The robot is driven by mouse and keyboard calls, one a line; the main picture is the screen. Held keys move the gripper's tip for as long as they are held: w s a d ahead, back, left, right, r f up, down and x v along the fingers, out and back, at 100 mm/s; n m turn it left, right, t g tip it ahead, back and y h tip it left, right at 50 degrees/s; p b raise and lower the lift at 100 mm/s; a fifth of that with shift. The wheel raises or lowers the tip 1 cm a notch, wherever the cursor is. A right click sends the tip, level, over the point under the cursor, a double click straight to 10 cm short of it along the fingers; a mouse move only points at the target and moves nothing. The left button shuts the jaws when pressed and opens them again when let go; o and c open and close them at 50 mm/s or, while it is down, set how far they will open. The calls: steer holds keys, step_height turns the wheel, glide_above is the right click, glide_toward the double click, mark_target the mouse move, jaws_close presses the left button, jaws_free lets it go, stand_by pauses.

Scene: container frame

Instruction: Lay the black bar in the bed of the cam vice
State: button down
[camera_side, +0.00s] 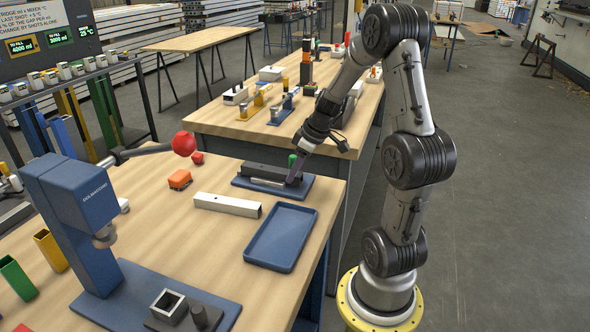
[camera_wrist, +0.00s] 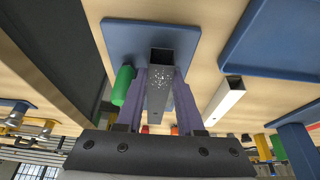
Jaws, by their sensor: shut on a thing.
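The cam vice has a blue base plate (camera_side: 309,190) and a green handle (camera_side: 292,160) in the side view; the plate also shows in the wrist view (camera_wrist: 120,35), with the green handle (camera_wrist: 122,85) left of the fingers. My gripper (camera_side: 294,178) has purple fingers at the right end of the vice. In the wrist view my gripper (camera_wrist: 161,85) is shut on the black bar (camera_wrist: 158,92), a dark square tube with its open end towards the plate. In the side view a long dark body (camera_side: 262,170) lies along the vice; whether the bar rests in the bed I cannot tell.
A pale square tube (camera_side: 227,205) lies in front of the vice. An empty blue tray (camera_side: 281,238) is at the front right. An orange block (camera_side: 180,179) lies to the left. A blue press (camera_side: 75,215) with a red-knobbed lever stands further left.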

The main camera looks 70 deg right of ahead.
steer(key=shift+f, duration=0.65)
jaws_free()
stand_by(0.6)
steer(key=shift+r, duration=0.15)
steer(key=shift+r, duration=3.35)
